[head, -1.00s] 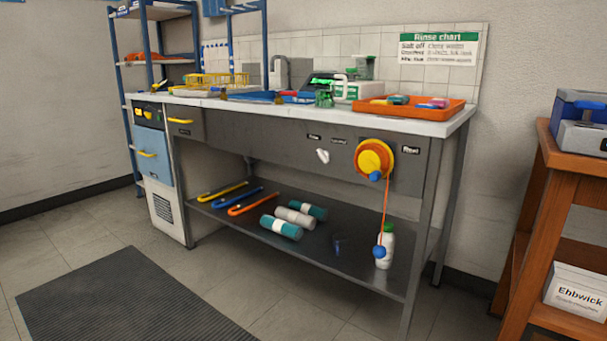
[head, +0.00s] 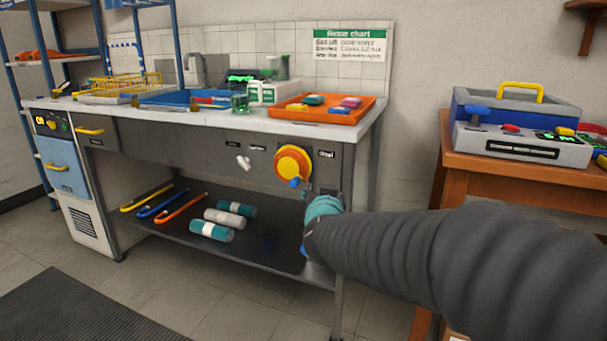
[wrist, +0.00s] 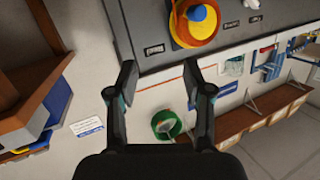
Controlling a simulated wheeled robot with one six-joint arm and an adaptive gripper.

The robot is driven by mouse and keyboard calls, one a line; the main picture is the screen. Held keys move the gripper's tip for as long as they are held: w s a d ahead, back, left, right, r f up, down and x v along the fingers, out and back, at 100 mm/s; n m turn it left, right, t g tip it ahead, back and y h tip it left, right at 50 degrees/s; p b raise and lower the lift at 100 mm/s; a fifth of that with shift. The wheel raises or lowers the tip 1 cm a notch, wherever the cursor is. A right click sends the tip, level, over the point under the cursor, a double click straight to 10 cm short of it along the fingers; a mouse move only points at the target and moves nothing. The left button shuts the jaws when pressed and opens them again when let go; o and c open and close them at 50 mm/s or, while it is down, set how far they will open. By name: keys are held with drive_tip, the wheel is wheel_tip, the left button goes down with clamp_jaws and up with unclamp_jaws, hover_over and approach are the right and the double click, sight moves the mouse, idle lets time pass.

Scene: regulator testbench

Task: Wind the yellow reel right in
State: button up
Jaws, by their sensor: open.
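The yellow reel (head: 293,161), with an orange rim, is on the grey front panel below the worktop. A blue knob (head: 295,182) shows at its lower edge. In the wrist view the reel (wrist: 201,16) is at the top, beyond my fingertips. My gripper (wrist: 161,76) is open with nothing held between its fingers, apart from the reel. In the head view my arm comes in from the right and its end is low and right of the reel. The hanging orange cord and its blue ball are hidden behind my arm there.
A white lever (head: 243,162) is left of the reel. An orange tray (head: 283,115) stands on the worktop above. Bottles and hooked tools lie on the lower shelf (head: 270,250). A wooden table (head: 500,174) with a blue and grey device is at the right.

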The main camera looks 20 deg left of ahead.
drive_tip(key=a+m+t+h+p, duration=0.1)
drive_tip(key=a+t+h+p, duration=0.1)
drive_tip(key=a, duration=0.4)
drive_tip(key=m+h+p, duration=0.1)
drive_tip(key=h, duration=0.3)
approach(292, 185)
drive_tip(key=shift+t, duration=0.4)
drive_tip(key=w, duration=0.7)
drive_tip(key=w+p, duration=0.1)
drive_tip(key=w, duration=0.3)
drive_tip(key=shift+w+d+f, duration=0.1)
drive_tip(key=shift+d+f, duration=0.3)
clamp_jaws()
